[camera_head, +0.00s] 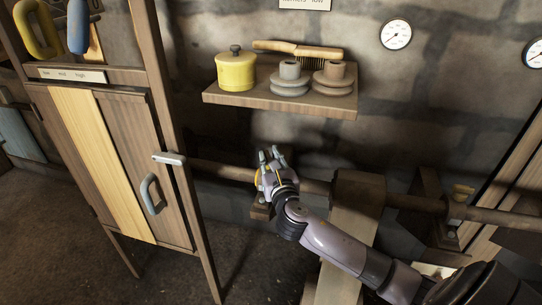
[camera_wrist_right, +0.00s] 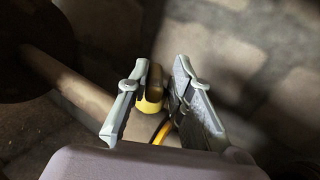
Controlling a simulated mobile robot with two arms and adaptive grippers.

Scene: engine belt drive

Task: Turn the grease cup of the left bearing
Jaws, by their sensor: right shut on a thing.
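My right gripper (camera_head: 270,156) reaches in from the lower right to the left bearing (camera_head: 259,211) on the wooden shaft (camera_head: 222,169). In the right wrist view, the yellow grease cup (camera_wrist_right: 150,104) sits between the two fingers (camera_wrist_right: 163,85), which are shut on it. In the head view the hand hides most of the cup and the upper part of the bearing. My left gripper is not in view.
A pulley (camera_head: 360,187) with a wide belt (camera_head: 346,240) stands right of the hand. A shelf (camera_head: 290,101) with a yellow pot (camera_head: 236,72) hangs above. A wooden cabinet (camera_head: 125,150) stands left.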

